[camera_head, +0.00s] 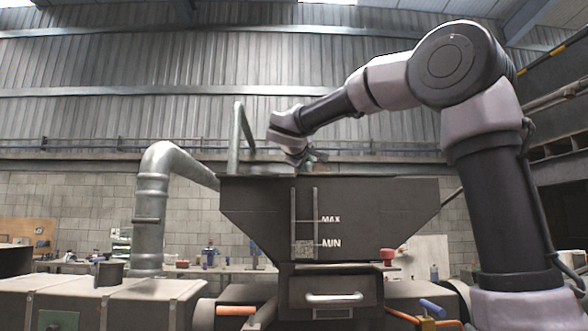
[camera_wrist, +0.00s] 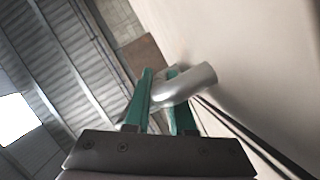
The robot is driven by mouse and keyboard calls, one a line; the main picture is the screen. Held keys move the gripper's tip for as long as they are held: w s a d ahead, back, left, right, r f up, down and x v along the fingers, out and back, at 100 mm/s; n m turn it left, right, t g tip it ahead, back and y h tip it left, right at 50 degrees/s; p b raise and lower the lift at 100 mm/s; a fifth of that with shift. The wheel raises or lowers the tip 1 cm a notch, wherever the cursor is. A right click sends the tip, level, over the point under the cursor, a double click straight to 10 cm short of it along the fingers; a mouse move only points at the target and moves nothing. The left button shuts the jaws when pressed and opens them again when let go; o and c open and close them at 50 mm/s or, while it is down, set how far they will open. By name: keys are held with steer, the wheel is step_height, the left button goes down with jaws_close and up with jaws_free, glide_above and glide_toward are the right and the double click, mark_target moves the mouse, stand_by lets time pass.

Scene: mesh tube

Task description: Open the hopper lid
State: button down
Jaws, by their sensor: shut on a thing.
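The hopper (camera_head: 375,210) is a dark grey bin with sloping sides and MAX and MIN marks, in the middle of the head view. My gripper (camera_head: 316,158) is just above its top rim, reaching down from the right, with its fingers mostly hidden. In the wrist view my gripper (camera_wrist: 160,75) has two green fingers shut on a bent, shiny metal handle (camera_wrist: 195,80). The handle stands against a broad beige surface (camera_wrist: 250,55), which may be the hopper lid. I cannot tell the lid's angle.
A thick grey pipe (camera_head: 152,220) curves toward the hopper from the left. A thin upright tube (camera_head: 235,145) stands behind the hopper's left rim. Below are a drawer (camera_head: 335,295) with a silver handle, orange handles and a blue grip (camera_head: 432,308). A workbench lies behind.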

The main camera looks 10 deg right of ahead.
steer(key=d, duration=0.5)
steer(key=s+d, duration=0.1)
steer(key=d, duration=0.9)
steer(key=shift+s+d+f, duration=0.1)
steer(key=shift+s+d, duration=0.1)
steer(key=shift+d, duration=0.1)
steer(key=c, duration=1)
jaws_free()
steer(key=shift+c, duration=0.2)
steer(key=v, duration=1)
steer(key=shift+s+a, duration=0.15)
steer(key=shift+s, duration=0.2)
